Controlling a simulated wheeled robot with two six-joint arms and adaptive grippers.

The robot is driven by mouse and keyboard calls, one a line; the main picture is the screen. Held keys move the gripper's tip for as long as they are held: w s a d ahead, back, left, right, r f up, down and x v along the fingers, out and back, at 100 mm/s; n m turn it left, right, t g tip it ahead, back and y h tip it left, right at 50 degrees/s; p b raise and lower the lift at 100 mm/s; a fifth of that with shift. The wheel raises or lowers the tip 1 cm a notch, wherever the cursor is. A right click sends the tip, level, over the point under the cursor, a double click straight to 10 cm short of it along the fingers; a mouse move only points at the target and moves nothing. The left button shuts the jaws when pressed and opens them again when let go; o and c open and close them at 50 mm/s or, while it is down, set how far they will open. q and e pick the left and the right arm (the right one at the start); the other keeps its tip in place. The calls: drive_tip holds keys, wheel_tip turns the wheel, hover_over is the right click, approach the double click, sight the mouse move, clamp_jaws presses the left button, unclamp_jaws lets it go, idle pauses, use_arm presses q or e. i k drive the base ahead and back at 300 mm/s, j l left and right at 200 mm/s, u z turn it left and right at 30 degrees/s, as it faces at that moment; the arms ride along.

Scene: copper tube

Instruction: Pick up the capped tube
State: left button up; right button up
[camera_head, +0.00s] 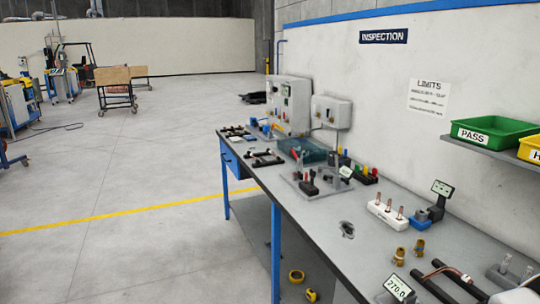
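A thin bent copper tube (447,271) lies across two black bars (463,284) on the bench at the lower right. It is small, and I cannot tell whether its ends are capped. Several short copper pieces (387,206) stand upright in a white block (386,217) farther back on the bench. Two brass-coloured fittings (419,248) stand on the bench top between the block and the bars. Neither of my grippers shows in the head view.
The grey bench (310,218) runs from back left to front right against a white wall. A display reading 270.0 (398,287) stands near its front edge. A green PASS bin (494,134) sits on a shelf at right. Open floor lies to the left.

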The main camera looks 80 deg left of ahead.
sight(278, 158)
drive_tip(key=j+u, duration=1.45)
drive_tip(key=i+j+u, duration=0.2)
drive_tip(key=u, duration=0.25)
drive_tip(key=i+j, duration=0.25)
drive_tip(key=j, duration=0.2)
drive_tip(key=i+j+u, duration=0.1)
drive_tip(key=i+j, duration=0.15)
drive_tip(key=j, duration=0.2)
drive_tip(key=i+j, duration=0.3)
drive_tip(key=j, duration=0.15)
drive_tip(key=i+j+u, duration=0.1)
drive_tip(key=i+j, duration=0.2)
drive_tip(key=j, duration=0.15)
drive_tip(key=j+z, duration=0.1)
drive_tip(key=z, duration=0.3)
drive_tip(key=i+j+z, duration=0.1)
drive_tip(key=z, duration=0.3)
drive_tip(key=j+z, duration=0.15)
drive_tip(key=z, duration=0.25)
